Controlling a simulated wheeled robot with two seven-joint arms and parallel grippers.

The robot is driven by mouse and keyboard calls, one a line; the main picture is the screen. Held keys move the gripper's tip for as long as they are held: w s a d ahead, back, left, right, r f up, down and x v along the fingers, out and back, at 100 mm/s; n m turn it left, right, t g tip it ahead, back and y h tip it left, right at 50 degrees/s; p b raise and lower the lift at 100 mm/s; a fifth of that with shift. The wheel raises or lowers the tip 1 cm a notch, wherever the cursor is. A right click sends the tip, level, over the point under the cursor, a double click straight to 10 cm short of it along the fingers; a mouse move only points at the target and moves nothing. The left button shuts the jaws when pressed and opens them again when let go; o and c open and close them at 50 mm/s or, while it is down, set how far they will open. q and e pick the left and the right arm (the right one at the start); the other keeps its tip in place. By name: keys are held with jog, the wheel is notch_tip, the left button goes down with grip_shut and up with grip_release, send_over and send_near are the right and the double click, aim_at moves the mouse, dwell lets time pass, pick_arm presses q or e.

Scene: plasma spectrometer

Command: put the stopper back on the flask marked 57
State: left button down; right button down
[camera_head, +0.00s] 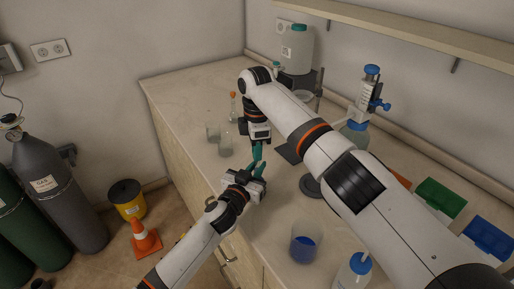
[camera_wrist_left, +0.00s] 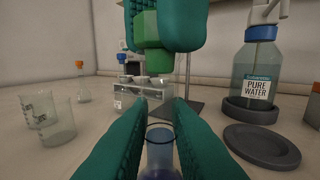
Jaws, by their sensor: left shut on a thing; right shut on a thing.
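My left gripper (camera_head: 258,180) is shut on a small glass flask (camera_wrist_left: 160,138) with blue-purple liquid. Its open round mouth shows between the teal fingers in the left wrist view. The "57" marking cannot be read. My right gripper (camera_head: 257,152) comes down from above. Its teal fingers show at the top of the left wrist view (camera_wrist_left: 165,20) and are shut on a green stopper (camera_wrist_left: 153,42). The stopper's narrower lower end points down, above the flask mouth and apart from it. In the head view the flask and stopper are mostly hidden by the grippers.
Two glass beakers (camera_wrist_left: 58,124) and an orange-stoppered flask (camera_wrist_left: 82,82) stand to the left. A pure water bottle (camera_wrist_left: 257,78) and a grey disc (camera_wrist_left: 262,146) are at right. A beaker of blue liquid (camera_head: 304,246) stands near the bench's front edge.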

pick_arm(q)
jog(key=shift+s+d+r, duration=0.15)
jog(key=shift+r, duration=0.05)
pick_arm(e)
jog(key=shift+s+d+f, duration=0.1)
jog(key=shift+f, duration=0.4)
jog(key=c, duration=1.6)
grip_release()
pick_arm(q)
jog(key=shift+w+f, duration=0.2)
pick_arm(e)
jog(key=shift+w, duration=0.2)
jog(key=shift+r, duration=0.1)
pick_arm(q)
jog(key=shift+s, duration=0.1)
pick_arm(e)
jog(key=shift+s+r, duration=0.1)
jog(key=shift+s, duration=0.05)
jog(key=o, duration=0.5)
